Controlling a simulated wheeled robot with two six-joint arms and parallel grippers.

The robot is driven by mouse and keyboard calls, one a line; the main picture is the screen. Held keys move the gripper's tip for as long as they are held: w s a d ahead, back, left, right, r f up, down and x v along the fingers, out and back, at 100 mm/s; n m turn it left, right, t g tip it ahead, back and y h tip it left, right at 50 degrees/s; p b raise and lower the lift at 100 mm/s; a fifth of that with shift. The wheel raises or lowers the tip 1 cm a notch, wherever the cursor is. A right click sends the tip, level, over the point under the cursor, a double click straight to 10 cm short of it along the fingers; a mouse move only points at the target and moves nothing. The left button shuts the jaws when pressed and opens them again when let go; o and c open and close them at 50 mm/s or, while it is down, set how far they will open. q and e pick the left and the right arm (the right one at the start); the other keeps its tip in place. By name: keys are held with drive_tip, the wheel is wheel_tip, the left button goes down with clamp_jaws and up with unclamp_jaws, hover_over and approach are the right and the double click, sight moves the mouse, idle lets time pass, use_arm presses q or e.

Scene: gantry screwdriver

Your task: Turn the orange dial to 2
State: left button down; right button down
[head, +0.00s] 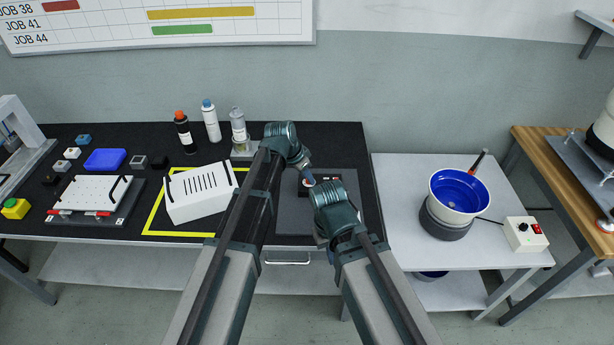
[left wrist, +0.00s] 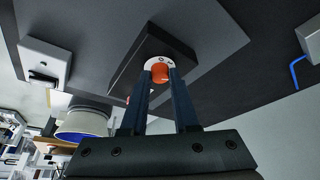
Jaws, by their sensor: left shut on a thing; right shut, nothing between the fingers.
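The orange dial (left wrist: 160,72) shows in the left wrist view, on a pale round plate with small marks, on a dark box (left wrist: 150,50). My left gripper (left wrist: 160,88) has one finger on each side of the dial and is shut on it. The marks are too small to read, so I cannot tell the dial's setting. In the head view my left gripper (head: 308,179) reaches down to the dark box (head: 326,178), and the dial is mostly hidden. My right gripper (head: 330,196) is just below and right of it, shut and empty, its fingertips hard to make out.
A white slotted case (head: 200,193) lies left of my arms on the black bench. Bottles (head: 210,121) stand behind it. A blue-lined bowl (head: 460,190) and a white control box (head: 525,234) stand on the pale table at right. My two arms are close together.

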idle(0.5)
use_arm(q)
drive_tip(key=c, duration=0.7)
unclamp_jaws()
drive_tip(key=p+v, duration=1.2)
drive_tip(key=v, duration=0.1)
drive_tip(key=shift+a+r+p, duration=0.1)
drive_tip(key=shift+r+p, duration=0.3)
drive_tip(key=shift+s, duration=0.1)
